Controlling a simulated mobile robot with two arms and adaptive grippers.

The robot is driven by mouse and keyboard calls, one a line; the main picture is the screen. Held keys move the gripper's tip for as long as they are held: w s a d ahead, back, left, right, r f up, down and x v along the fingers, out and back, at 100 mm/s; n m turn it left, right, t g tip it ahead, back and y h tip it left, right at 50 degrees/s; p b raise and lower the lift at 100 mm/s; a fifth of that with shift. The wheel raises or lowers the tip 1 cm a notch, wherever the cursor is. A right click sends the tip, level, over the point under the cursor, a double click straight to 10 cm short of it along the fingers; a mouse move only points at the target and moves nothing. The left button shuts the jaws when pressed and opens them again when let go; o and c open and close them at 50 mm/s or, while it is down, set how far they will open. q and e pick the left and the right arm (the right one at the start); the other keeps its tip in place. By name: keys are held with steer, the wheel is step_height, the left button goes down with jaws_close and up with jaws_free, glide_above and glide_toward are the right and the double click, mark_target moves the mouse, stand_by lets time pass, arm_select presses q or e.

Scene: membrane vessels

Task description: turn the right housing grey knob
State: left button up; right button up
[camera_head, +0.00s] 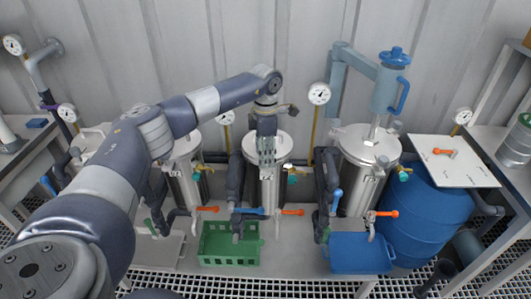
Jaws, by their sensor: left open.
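The right housing (358,177) is an upright steel vessel with a round lid, standing right of centre at the back of the bench. Its grey knob is too small to pick out with certainty at this size. My left arm reaches in from the lower left, across the left part of the view. My left gripper (267,153) points down over the lid of the middle housing (270,190), to the left of the right housing and apart from it. The gripper is open and seems empty; whether it touches the middle lid I cannot tell. My right gripper is not in view.
A blue barrel (428,215) with a white board (470,172) on top is to the right. Orange-handled valves and dark pipes crowd the housings.

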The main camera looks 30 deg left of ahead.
arm_select(q)
step_height(320, 180, up, 12)
stand_by(0.4)
stand_by(0.3)
